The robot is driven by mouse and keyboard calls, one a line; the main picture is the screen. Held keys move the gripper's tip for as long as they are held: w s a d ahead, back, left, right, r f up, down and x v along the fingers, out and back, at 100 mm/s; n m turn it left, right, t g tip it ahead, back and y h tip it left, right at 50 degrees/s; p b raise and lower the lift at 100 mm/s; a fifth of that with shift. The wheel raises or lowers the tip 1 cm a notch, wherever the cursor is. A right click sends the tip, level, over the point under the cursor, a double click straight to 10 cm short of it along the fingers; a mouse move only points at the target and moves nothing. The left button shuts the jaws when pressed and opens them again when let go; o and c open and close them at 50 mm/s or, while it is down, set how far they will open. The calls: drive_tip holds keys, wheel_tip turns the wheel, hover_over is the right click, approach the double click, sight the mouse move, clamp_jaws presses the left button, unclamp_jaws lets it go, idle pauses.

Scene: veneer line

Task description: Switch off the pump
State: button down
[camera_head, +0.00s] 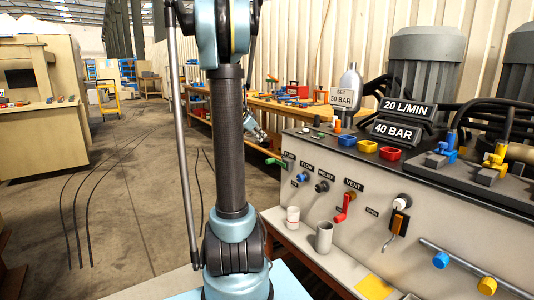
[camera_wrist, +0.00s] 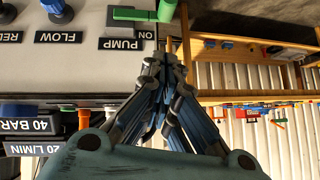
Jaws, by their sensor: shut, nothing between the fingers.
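The pump switch is a green lever handle (camera_wrist: 135,15) on the grey panel in the wrist view, above the black PUMP label (camera_wrist: 122,44). The handle lies sideways, its right end beside the ON mark (camera_wrist: 147,32). In the head view the green handle (camera_head: 275,162) sticks out at the panel's left end. My gripper (camera_wrist: 166,58) is shut and empty, its tips just below and right of the handle's end in the wrist view. I cannot tell whether they touch it; a small gap seems to show. In the head view my gripper (camera_head: 262,137) is partly behind my arm, above the handle.
Along the panel are a blue FLOW knob (camera_head: 305,177), a black RELIEF knob (camera_head: 322,186) and a red VENT lever (camera_head: 345,207). A white cup (camera_head: 293,217) and a grey cup (camera_head: 324,237) stand on the ledge below. A wooden bench (camera_head: 272,107) runs behind. The left floor is largely clear.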

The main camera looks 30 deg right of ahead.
hover_over(270, 160)
drive_tip(key=s, duration=0.1)
wheel_tip(270, 160, down, 6)
drive_tip(key=f, duration=0.3)
drive_tip(key=shift+w+a+f, duration=0.15)
drive_tip(key=shift+w+a, duration=0.1)
drive_tip(key=shift+w, duration=0.05)
drive_tip(key=shift+w+f, duration=0.15)
drive_tip(key=shift+f, duration=0.6)
drive_tip(key=shift+d+f, duration=0.1)
